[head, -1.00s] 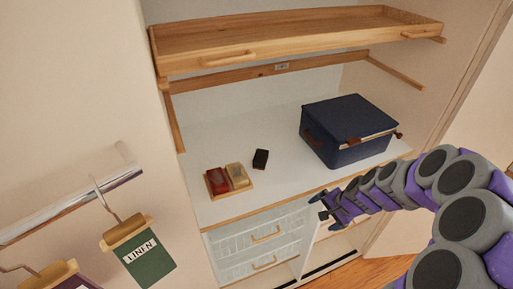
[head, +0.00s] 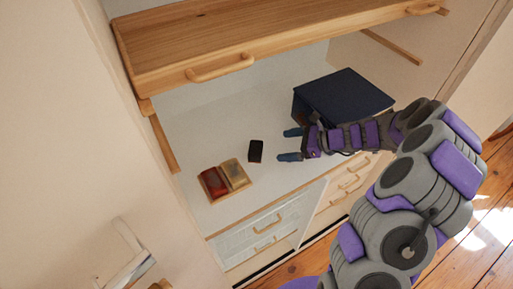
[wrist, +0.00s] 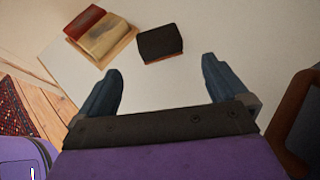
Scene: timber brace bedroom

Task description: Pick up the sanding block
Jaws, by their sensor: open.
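The sanding block, a small dark block (head: 256,151), lies on the white shelf surface. In the wrist view the dark block (wrist: 160,43) shows a reddish lower edge and lies beyond the fingertips, roughly between their lines. My gripper (head: 291,145) is open and empty, just right of the block in the head view, with its two blue-grey fingers pointing toward it. The open fingers also show in the wrist view (wrist: 160,75). Nothing is between them, and they appear apart from the block.
A wooden tray (head: 241,187) with a red block (head: 213,183) and a tan block (head: 234,173) sits left of the dark block. A navy case (head: 345,95) stands behind my gripper. A pulled-out wooden drawer (head: 220,50) overhangs the shelf. Drawers (head: 265,225) are below.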

